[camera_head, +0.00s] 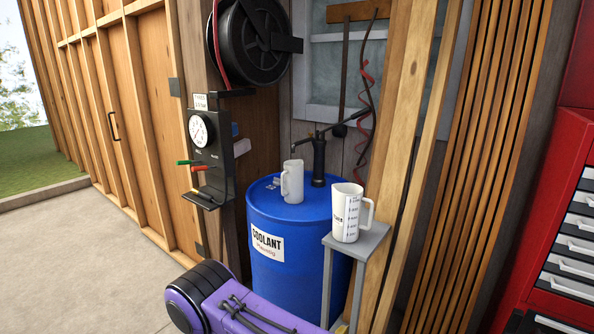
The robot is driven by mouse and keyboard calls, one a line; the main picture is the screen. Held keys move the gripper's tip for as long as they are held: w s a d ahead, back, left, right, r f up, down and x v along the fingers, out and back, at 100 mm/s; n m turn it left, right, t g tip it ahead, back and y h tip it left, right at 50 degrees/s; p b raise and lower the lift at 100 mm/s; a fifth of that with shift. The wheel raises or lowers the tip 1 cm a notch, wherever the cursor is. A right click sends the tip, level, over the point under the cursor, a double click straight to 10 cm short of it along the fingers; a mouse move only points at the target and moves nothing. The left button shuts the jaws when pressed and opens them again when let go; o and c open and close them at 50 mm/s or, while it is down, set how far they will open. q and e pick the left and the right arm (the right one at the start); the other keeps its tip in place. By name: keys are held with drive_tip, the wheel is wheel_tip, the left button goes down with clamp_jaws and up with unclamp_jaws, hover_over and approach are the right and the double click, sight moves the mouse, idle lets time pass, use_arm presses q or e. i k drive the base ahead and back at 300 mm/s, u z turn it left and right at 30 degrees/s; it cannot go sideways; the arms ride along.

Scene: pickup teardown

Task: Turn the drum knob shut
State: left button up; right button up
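A blue drum (303,255) labelled "COOLANT" stands upright against the wall in the middle of the head view. A dark hand pump (318,165) rises from its top, with a lever and a thin spout reaching left. A white jug (292,183) stands on the drum top near the pump, below the spout. A small fitting (272,183) sits on the drum top left of the jug. I cannot make out which part is the drum knob or how it is turned. Neither of my grippers is in view.
A white measuring jug (345,215) stands on a small grey stand (375,243) right of the drum. A black gauge panel (203,140) with red and green handles is at left, below a hose reel (255,40). A red tool cabinet (565,170) stands at right. Concrete floor (85,265) is clear at left.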

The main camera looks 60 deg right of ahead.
sight(277, 182)
drive_tip(key=z, duration=0.5)
drive_tip(key=i, duration=1.65)
drive_tip(key=z, duration=1.7)
drive_tip(key=i, duration=0.9)
drive_tip(key=z, duration=1.05)
